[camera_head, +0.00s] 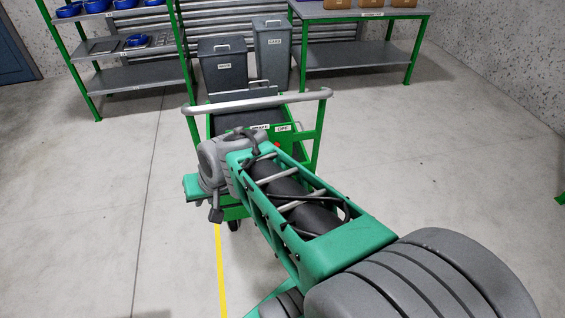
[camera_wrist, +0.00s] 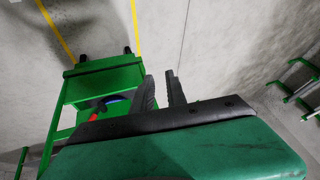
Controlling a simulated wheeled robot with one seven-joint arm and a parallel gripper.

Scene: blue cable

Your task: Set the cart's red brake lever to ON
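The green cart (camera_head: 318,135) stands in front of me in the head view, with a grey push handle (camera_head: 255,103) across its top. A label reading OFF (camera_head: 283,128) is on its panel. A small bit of the red brake lever (camera_head: 277,146) shows below that label; my arm hides much of the area.
A shelf rack (camera_head: 120,80) with blue bowls stands at back left. Two grey bins (camera_head: 222,66) stand behind the cart. A green-framed workbench (camera_head: 355,55) with boxes is at back right. A yellow floor line (camera_head: 220,270) runs toward the cart. Floor on both sides is clear.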

